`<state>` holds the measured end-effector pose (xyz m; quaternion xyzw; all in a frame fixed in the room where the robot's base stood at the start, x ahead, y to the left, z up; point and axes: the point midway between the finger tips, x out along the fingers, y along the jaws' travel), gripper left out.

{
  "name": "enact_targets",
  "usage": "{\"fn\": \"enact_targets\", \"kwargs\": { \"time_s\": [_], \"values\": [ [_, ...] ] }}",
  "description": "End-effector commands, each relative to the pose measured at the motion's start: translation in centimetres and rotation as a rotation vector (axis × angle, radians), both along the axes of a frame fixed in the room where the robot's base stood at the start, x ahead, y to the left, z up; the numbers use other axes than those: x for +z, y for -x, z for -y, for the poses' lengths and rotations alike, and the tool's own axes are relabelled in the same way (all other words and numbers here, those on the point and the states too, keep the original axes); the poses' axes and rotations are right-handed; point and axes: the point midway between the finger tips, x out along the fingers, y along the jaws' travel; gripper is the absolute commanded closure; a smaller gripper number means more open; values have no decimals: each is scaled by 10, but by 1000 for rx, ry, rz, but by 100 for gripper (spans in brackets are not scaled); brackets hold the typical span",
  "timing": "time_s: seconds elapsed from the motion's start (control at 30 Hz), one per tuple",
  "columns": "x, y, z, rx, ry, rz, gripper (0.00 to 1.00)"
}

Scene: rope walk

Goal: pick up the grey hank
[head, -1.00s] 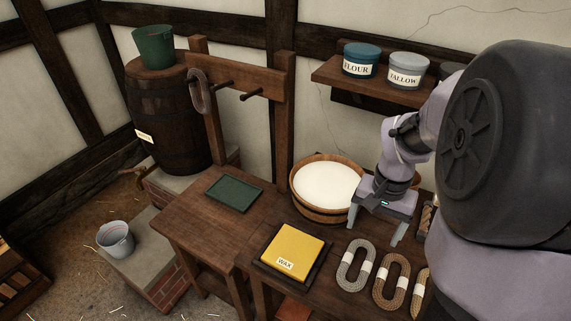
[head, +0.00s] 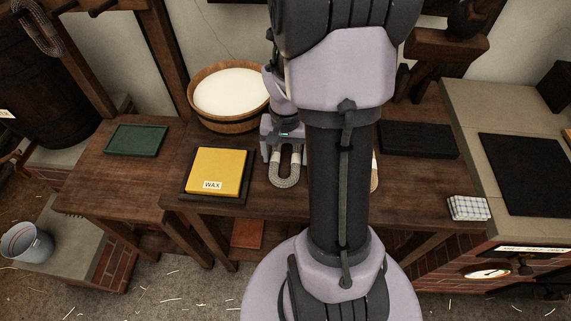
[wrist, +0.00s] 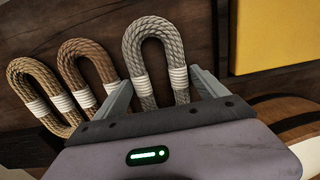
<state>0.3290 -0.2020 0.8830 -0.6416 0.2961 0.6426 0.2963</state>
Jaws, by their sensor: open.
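The grey hank (head: 285,178) lies on the wooden bench to the right of the yellow wax block, partly hidden by my gripper. In the wrist view the grey hank (wrist: 146,52) is a looped rope with white bindings. My gripper (head: 276,155) is low at its far part. In the wrist view my gripper (wrist: 160,77) is open, with one finger on each side of the grey hank and gaps beside the rope.
Two brown hanks (wrist: 88,62) lie beside the grey one, close to one finger. The yellow wax block (head: 217,172) sits on a dark board on the other side. A tub of white stuff (head: 230,96) stands behind. My arm hides the bench's middle.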

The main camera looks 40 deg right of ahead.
Motion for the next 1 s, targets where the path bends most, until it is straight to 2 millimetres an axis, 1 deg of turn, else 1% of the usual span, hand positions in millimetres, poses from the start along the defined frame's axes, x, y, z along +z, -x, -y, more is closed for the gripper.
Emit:
{"fn": "enact_targets", "kwargs": {
  "time_s": [0.03,0.17,0.27,0.4,0.43,0.47,0.67,0.77,0.87,1.0],
  "values": [
    [-3,0,0,0,1,1,18],
    [0,0,0,0,1,1,18],
    [0,0,0,0,1,1,35],
    [0,0,0,0,1,1,63],
    [0,0,0,0,1,1,69],
    [0,0,0,0,1,1,71],
    [1,0,0,0,1,1,71],
    [6,0,0,0,2,1,71],
    [19,0,0,0,1,1,71],
    [43,0,0,1,2,1,71]
  ]
}}
